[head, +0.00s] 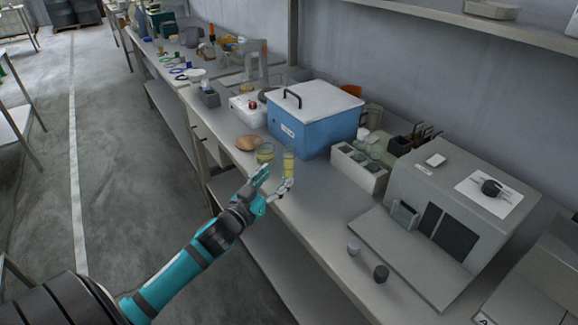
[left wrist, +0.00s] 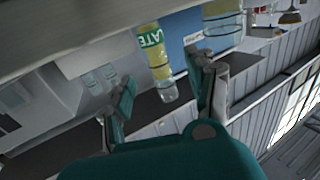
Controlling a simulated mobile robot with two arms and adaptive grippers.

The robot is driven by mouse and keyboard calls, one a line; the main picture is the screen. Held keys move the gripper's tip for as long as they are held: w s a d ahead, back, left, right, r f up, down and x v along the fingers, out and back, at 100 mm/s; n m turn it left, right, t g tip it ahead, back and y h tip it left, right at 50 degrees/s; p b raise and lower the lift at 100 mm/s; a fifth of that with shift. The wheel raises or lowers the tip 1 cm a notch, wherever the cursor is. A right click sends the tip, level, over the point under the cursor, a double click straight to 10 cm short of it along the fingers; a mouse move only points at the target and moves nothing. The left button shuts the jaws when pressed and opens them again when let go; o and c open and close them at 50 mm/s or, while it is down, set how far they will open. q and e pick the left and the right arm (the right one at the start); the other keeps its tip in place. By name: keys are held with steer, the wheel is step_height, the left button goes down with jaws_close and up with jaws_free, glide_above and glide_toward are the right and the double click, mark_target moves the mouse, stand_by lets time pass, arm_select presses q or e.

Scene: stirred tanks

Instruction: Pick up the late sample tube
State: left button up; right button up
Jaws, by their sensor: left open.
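The late sample tube (head: 289,163) stands on the bench near its front edge, a clear tube with yellowish contents. In the left wrist view the tube (left wrist: 160,62) shows a green and yellow label with the letters "LATE" and a clear end. My left gripper (head: 277,178) is open and empty at the bench edge, just in front of the tube. In the left wrist view the two fingertips (left wrist: 162,72) lie on either side of the tube's image; I cannot tell how deep it is between them. My right gripper is in neither view.
A glass beaker with yellow liquid (head: 265,153) stands left of the tube. Behind are a blue lidded box (head: 315,125) and a white rack with glassware (head: 357,170). Bench between is fairly clear.

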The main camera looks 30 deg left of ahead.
mark_target(286, 171)
arm_select(q)
steer(key=shift+w+f+p, duration=0.2)
steer(key=shift+w+p, duration=0.1)
steer(key=shift+w, duration=2.85)
steer(key=shift+c, duration=0.2)
jaws_close()
